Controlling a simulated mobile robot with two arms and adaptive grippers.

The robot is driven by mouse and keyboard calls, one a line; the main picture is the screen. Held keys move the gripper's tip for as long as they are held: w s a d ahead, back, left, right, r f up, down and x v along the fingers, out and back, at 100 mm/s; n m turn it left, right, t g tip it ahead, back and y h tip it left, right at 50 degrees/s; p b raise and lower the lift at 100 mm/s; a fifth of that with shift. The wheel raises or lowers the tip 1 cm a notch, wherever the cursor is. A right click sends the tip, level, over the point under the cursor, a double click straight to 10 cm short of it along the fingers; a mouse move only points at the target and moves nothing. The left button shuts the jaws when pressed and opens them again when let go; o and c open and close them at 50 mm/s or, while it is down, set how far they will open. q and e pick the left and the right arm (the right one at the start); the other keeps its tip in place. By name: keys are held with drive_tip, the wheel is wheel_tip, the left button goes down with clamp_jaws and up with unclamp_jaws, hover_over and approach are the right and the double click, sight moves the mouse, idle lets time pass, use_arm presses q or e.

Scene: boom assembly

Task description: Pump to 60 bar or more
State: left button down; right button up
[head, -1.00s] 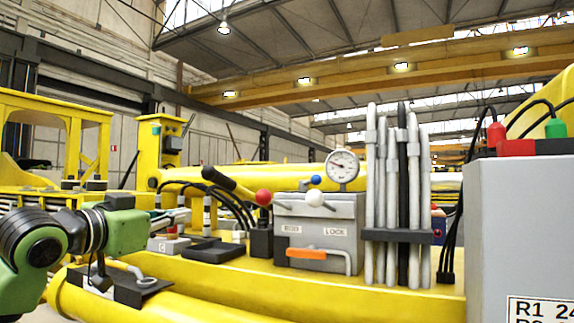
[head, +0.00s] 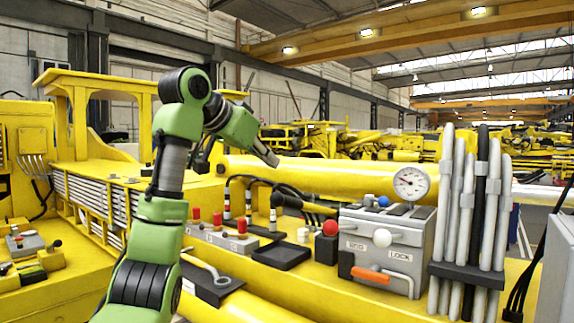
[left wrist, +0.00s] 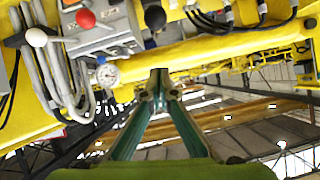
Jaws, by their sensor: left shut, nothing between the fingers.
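The grey pump box (head: 385,250) stands on the yellow beam, with a white-knobbed lever (head: 382,238), a blue knob (head: 383,201) and an orange handle (head: 370,275). The round white gauge (head: 411,183) is on top; its reading is too small to tell. A black-gripped lever (head: 290,202) points left from beside the box, near a red ball knob (head: 330,228). My left gripper (head: 274,160) is shut and empty, above and apart from the black grip. In the left wrist view the fingertips (left wrist: 159,85) meet, with the black grip end (left wrist: 155,17) beyond them.
Grey and black hoses (head: 480,200) stand right of the box. A black tray (head: 282,257) and small red-topped valves (head: 217,222) lie left of it. A grey cabinet (head: 558,270) is at the right edge. The air above the box is clear.

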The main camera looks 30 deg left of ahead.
use_arm(q)
drive_tip(key=shift+s+d+r+g, duration=0.15)
drive_tip(key=shift+d+r+g, duration=0.2)
drive_tip(key=shift+r, duration=0.5)
use_arm(e)
drive_tip(key=shift+d+r, duration=0.1)
drive_tip(key=shift+r, duration=0.6)
use_arm(q)
drive_tip(key=shift+p, duration=0.3)
drive_tip(key=p, duration=0.5)
hover_over(289, 198)
drive_tip(key=w, duration=0.1)
wheel_tip(289, 198, down, 5)
drive_tip(key=shift+s+f, duration=0.2)
drive_tip(key=shift+f, duration=0.45)
drive_tip(key=shift+s+f, duration=0.15)
drive_tip(key=shift+f, duration=0.45)
drive_tip(key=shift+s+a+f, duration=0.25)
drive_tip(key=shift+s+f, duration=0.15)
drive_tip(key=shift+f, duration=0.4)
use_arm(e)
drive_tip(key=r, duration=0.5)
drive_tip(key=shift+a+r, duration=0.2)
use_arm(q)
drive_tip(key=shift+w+d, duration=0.1)
